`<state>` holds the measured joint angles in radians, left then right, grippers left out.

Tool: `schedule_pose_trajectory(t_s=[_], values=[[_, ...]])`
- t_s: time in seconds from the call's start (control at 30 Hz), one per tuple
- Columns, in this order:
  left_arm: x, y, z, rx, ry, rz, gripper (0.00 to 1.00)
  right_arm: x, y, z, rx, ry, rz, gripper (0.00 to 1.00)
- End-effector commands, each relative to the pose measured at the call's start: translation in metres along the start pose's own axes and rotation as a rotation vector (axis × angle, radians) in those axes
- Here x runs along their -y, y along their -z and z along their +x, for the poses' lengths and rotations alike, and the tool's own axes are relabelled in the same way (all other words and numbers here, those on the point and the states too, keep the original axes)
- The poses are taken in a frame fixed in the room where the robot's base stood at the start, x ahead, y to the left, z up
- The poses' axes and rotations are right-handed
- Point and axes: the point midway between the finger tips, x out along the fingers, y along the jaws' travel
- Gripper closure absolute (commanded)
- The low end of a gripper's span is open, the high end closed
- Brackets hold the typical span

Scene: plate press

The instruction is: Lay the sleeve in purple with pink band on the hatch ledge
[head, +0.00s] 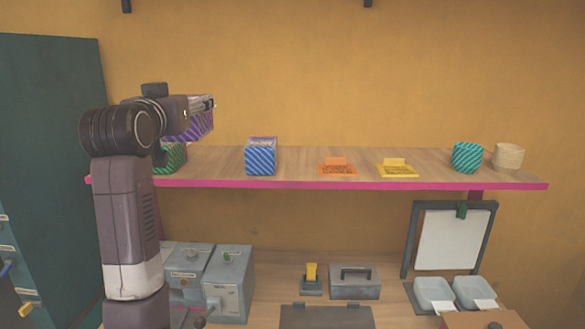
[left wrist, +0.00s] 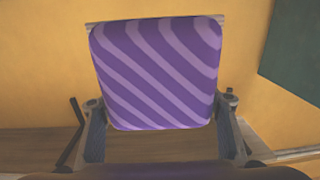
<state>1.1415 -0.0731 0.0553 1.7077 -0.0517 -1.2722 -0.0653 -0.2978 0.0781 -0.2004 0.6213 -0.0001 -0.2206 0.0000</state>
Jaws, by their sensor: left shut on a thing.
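My left gripper (head: 208,104) is shut on a purple sleeve (head: 200,126) with diagonal lighter stripes. In the head view it holds the sleeve above the left end of a long wooden shelf with a pink front edge (head: 330,185). In the left wrist view the sleeve (left wrist: 157,72) sits between the two fingers (left wrist: 160,135), its striped face toward the camera. I cannot make out a separate pink band on it. No place is clearly recognizable as the hatch ledge. My right gripper is not in view.
On the shelf stand a green striped block (head: 172,158), a blue striped block (head: 261,157), an orange stand (head: 337,167), a yellow stand (head: 397,169), a teal striped roll (head: 467,157) and a beige roll (head: 508,156). Grey boxes (head: 229,280) and a clipboard (head: 449,240) are below.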

Motion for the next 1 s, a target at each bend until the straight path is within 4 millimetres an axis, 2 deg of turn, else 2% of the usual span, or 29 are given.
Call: schedule_pose_trajectory(t_s=[0.5,1.0], values=[[-0.010,-0.135,-0.098,0.005,-0.002,0.001,0.75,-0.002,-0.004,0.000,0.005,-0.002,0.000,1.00],[-0.019,-0.246,-0.178,0.008,-0.004,0.001,0.75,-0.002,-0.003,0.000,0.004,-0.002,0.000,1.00]])
